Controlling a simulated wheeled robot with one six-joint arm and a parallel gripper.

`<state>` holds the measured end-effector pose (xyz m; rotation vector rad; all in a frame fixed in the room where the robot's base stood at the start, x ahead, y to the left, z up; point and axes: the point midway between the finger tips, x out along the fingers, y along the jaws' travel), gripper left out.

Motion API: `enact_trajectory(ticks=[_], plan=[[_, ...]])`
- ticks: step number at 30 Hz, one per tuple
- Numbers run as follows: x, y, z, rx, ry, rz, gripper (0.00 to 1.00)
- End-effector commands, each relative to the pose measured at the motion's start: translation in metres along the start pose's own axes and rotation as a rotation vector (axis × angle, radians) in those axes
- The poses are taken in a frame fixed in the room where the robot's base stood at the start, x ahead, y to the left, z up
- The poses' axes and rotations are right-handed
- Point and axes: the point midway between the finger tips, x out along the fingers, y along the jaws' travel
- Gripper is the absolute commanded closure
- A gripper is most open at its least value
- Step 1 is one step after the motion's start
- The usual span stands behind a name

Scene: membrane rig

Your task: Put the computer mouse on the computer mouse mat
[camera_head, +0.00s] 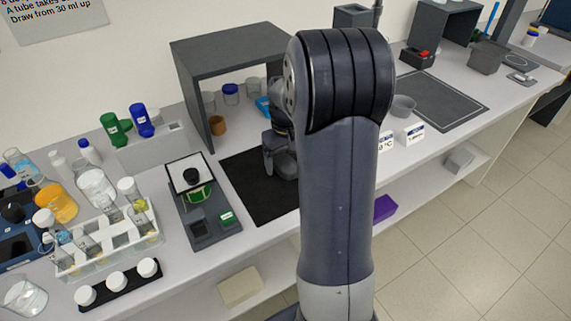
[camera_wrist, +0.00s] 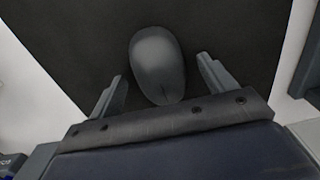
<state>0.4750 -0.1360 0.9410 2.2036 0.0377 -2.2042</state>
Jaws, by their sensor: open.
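In the wrist view, the dark grey computer mouse (camera_wrist: 158,66) lies on the black mouse mat (camera_wrist: 75,50). My gripper (camera_wrist: 162,85) is open, with one finger on each side of the mouse's near end and a gap showing on both sides. In the head view, the black mat (camera_head: 248,187) lies on the white bench, and my gripper (camera_head: 279,160) is over its upper right part. The mouse cannot be made out there; my arm covers part of the mat.
A grey shelf box (camera_head: 228,40) stands behind the mat. A grey device with a round dish (camera_head: 205,205) is left of it. A white rack of tubes (camera_head: 108,240) and bottles fill the bench's left. A second dark mat (camera_head: 435,98) lies farther right.

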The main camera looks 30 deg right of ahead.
Motion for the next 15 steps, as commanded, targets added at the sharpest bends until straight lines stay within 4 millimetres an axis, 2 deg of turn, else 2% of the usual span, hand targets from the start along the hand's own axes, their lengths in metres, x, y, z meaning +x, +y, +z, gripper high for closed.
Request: enact_trajectory(ticks=[5,15], plan=[[0.0000,-0.0001,-0.0001,0.000,0.000,0.000,0.22],[-0.0003,-0.0002,-0.0001,0.000,0.000,0.000,0.50]])
